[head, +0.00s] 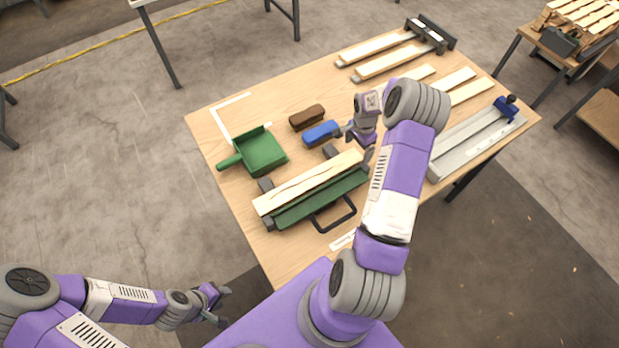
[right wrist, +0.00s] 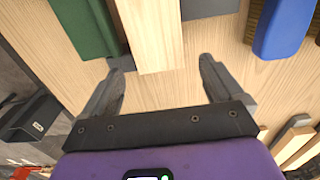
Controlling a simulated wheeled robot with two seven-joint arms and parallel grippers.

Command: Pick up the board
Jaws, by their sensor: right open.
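A pale wooden board (head: 308,183) with a wavy dark line along it lies across dark supports near the table's front left, beside a green tray with a black handle (head: 335,215). My right gripper (head: 358,148) is open and empty at the board's far right end. In the right wrist view, the board's end (right wrist: 150,40) comes in from the top and points between the spread fingers (right wrist: 163,85), without visible contact. My left gripper (head: 224,305) is open and empty, off the table at the lower left.
A blue block (head: 321,133) and a brown brush-like block (head: 306,117) lie close behind the board. A green dustpan (head: 258,152) is to the left. More boards (head: 385,62) lie at the back, and a grey metal fixture (head: 475,138) is at the right.

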